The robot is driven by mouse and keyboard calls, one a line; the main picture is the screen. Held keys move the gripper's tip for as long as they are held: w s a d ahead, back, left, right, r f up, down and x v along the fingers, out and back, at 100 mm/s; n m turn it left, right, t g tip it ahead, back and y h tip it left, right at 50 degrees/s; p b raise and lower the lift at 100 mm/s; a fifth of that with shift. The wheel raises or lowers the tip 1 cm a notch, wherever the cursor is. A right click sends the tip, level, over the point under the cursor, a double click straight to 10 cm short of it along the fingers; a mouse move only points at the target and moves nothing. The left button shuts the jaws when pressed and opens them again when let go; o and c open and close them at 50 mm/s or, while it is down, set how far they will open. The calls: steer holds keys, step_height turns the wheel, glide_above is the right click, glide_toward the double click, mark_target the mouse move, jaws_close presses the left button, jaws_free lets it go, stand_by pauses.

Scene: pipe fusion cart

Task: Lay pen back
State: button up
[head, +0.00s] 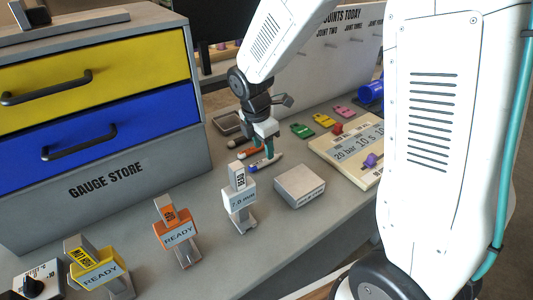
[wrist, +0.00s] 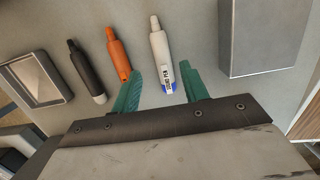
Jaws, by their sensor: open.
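The white pen (wrist: 159,55) with a blue end lies on the grey bench top, its label partly readable as "PEN". It also shows in the head view (head: 266,165), below my gripper. In the wrist view my gripper (wrist: 160,82) is open, with one green finger on each side of the pen's lower end and gaps between fingers and pen. An orange pen (wrist: 118,54) and a black pen (wrist: 86,74) lie to its left, roughly side by side. In the head view my gripper (head: 263,150) points down and partly hides the pens.
A small grey tray (wrist: 38,101) lies left of the black pen. A grey box (head: 299,186) sits right of the white pen. Several tagged stands, including an orange one (head: 180,238), line the front. The drawer unit (head: 95,190) stands left; a pale board (head: 345,150) lies right.

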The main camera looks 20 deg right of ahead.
mark_target(261, 160)
steer(key=r, duration=0.2)
steer(key=shift+w+a+r, duration=0.15)
steer(key=shift+a+r, duration=0.15)
steer(key=shift+r, duration=0.7)
steer(key=s+d+r+m, duration=0.1)
steer(key=s+r+m, duration=0.3)
steer(key=s, duration=0.5)
steer(key=s+d+r+m+y, duration=0.1)
steer(key=s+r+m, duration=0.3)
steer(key=s+m, duration=0.5)
steer(key=s+d+r+m, duration=0.1)
steer(key=s+r+m, duration=0.3)
steer(key=s+m, duration=0.3)
steer(key=shift+s+d+r+t+y, duration=0.3)
steer(key=shift+s+t+y, duration=0.1)
steer(key=shift+s, duration=0.5)
